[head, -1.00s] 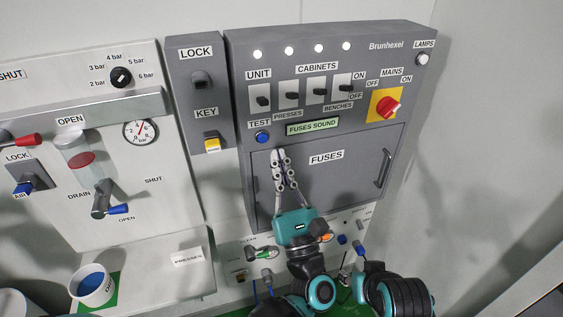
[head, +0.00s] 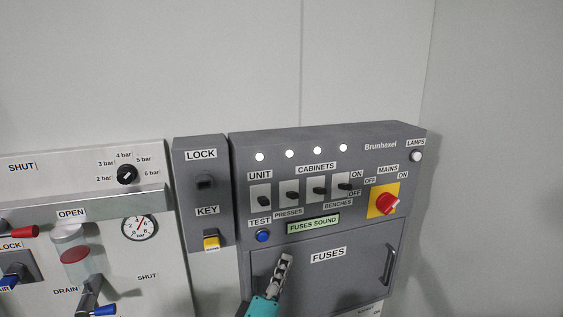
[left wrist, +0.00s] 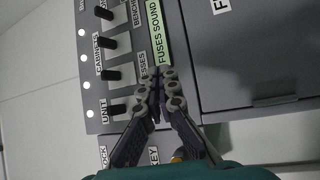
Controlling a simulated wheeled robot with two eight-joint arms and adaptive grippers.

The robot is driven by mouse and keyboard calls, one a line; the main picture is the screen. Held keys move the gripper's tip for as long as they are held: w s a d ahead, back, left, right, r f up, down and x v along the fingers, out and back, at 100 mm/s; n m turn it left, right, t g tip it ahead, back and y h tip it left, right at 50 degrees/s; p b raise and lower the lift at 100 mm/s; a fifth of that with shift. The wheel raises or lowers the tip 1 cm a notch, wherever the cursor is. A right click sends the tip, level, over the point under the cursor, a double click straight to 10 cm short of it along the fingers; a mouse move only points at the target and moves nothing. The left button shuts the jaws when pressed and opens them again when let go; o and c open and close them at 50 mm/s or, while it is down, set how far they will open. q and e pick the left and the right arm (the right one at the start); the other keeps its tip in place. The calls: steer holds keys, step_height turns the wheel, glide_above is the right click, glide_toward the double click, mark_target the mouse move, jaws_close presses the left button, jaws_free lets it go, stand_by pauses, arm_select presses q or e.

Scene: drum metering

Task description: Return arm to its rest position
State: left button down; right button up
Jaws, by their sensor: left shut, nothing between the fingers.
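My left gripper (head: 285,262) is in front of the grey fuse cabinet (head: 330,135), over the left part of its FUSES door (head: 350,268). Its fingers are together with nothing between them. In the left wrist view the closed fingertips (left wrist: 163,72) point toward the "FUSES SOUND" display, with the row of switches to the left. I cannot tell the gap between the tips and the cabinet. The rest of my left arm is below the head picture. My right gripper is not in view.
The blue TEST button (head: 262,236) and the red MAINS knob (head: 387,204) stick out of the cabinet. A lock box (head: 202,160) with a yellow key stands left of it. An air panel with a gauge (head: 139,227) is further left. The wall above is bare.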

arm_select(q)
steer(key=s+a+f+m+g+y, duration=0.3)
steer(key=s+a+f+m+g, duration=0.3)
steer(key=a+f, duration=0.3)
steer(key=s+a+f+m+g+y, duration=0.3)
steer(key=s+a+f+m+g, duration=0.2)
steer(key=f, duration=0.7)
steer(key=s+a+m, duration=0.2)
steer(key=s+a, duration=0.2)
steer(key=shift+s+a+g, duration=0.15)
steer(key=shift+s+g, duration=0.05)
steer(key=shift+g, duration=0.2)
